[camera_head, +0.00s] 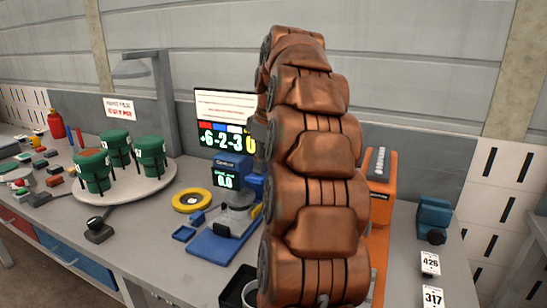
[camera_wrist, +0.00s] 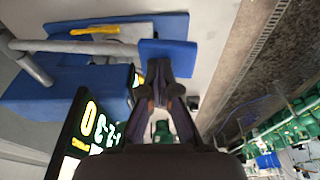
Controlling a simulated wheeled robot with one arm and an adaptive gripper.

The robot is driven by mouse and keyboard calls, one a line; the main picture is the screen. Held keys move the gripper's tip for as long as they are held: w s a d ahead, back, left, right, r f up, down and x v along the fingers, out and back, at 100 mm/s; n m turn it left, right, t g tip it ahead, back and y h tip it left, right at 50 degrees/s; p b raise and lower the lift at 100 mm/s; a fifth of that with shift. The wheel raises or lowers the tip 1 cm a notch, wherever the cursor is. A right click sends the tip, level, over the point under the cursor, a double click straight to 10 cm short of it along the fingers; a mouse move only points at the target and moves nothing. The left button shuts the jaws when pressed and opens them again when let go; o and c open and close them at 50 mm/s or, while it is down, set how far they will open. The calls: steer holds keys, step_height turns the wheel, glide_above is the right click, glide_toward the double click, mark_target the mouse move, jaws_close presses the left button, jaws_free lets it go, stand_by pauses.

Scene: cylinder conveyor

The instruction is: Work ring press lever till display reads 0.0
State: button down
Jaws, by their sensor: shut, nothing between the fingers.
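The ring press (camera_head: 222,243) has a blue base and a grey round part on top, left of my arm in the head view. A blue body with a grey bar (camera_wrist: 60,46) and a yellow strip (camera_wrist: 97,30) shows in the wrist view; I cannot tell whether the bar is the lever. My gripper (camera_wrist: 160,72) is shut and empty, with its fingertips at or very near a blue plate (camera_wrist: 166,49); contact is unclear. In the head view my copper arm hides the gripper.
A yellow ring (camera_head: 191,200) lies left of the press. A round white turntable (camera_head: 128,195) carries green containers. A wall screen (camera_head: 226,105) shows coloured digits, partly hidden. An orange machine (camera_head: 380,185) stands right of my arm, with a blue device (camera_head: 434,220) farther right.

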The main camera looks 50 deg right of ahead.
step_height(320, 180, up, 8)
steer(key=p, duration=0.4)
steer(key=shift+r, duration=0.15)
stand_by(0.7)
steer(key=s+a+f+g, duration=0.1)
steer(key=s+a+f, duration=0.15)
steer(key=a, duration=0.55)
steer(key=s+a+f+m, duration=0.1)
steer(key=a+f, duration=0.3)
steer(key=a, duration=0.4)
steer(key=s+a+f+g, duration=0.1)
steer(key=s+a+f, duration=0.15)
steer(key=a, duration=0.55)
steer(key=s+a+f+m+g, duration=0.1)
steer(key=s+a+f, duration=0.3)
steer(key=s+f, duration=0.3)
steer(key=s+a+f+m+g, duration=0.1)
steer(key=s+a+f, duration=0.3)
steer(key=s, duration=0.6)
step_height(320, 180, down, 3)
steer(key=shift+s+a+r+h, duration=0.15)
steer(key=shift+s+a+h, duration=0.1)
steer(key=shift+s+h, duration=0.05)
